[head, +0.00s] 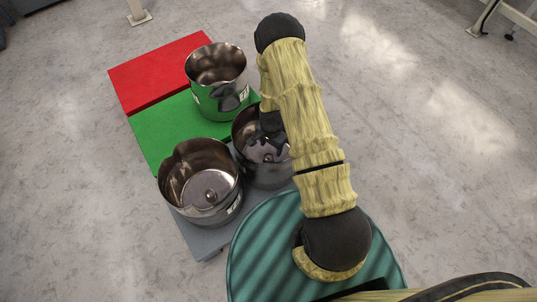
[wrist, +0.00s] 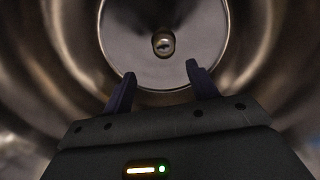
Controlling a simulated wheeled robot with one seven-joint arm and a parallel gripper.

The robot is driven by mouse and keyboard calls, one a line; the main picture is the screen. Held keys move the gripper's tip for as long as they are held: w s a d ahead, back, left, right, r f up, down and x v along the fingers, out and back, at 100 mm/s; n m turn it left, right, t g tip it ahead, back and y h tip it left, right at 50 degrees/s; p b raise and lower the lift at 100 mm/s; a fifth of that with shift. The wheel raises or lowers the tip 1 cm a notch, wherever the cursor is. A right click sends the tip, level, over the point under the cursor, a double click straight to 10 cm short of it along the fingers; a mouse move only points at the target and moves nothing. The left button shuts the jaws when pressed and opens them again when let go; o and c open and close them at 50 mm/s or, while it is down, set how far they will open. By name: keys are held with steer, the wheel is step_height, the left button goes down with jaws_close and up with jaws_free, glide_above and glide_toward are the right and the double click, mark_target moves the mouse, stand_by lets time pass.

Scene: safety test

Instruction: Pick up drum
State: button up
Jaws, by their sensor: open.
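Three open-topped metal drums stand on a low platform in the head view. The back drum (head: 215,103) stands on the green section. The front left drum (head: 190,207) stands partly over the grey section. The third drum (head: 268,178) is beside it on the right, partly hidden by my arm.
The platform has a red section (head: 155,72), a green section (head: 160,128) and a grey section (head: 205,240). A ribbed teal round surface (head: 262,255) is near the bottom. A stand foot (head: 139,17) is at the top.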

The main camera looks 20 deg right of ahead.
mark_target(269, 156)
step_height(269, 156, down, 4)
steer(key=shift+r+b, duration=0.1)
steer(key=shift+b, duration=0.5)
steer(key=f+b, duration=0.2)
steer(key=f, duration=0.1)
steer(key=f+b, duration=0.1)
steer(key=f, duration=0.1)
steer(key=shift+w+a+f, duration=0.15)
steer(key=shift+w+a, duration=0.05)
steer(key=shift+a, duration=0.2)
steer(key=shift+c, duration=0.5)
jaws_close()
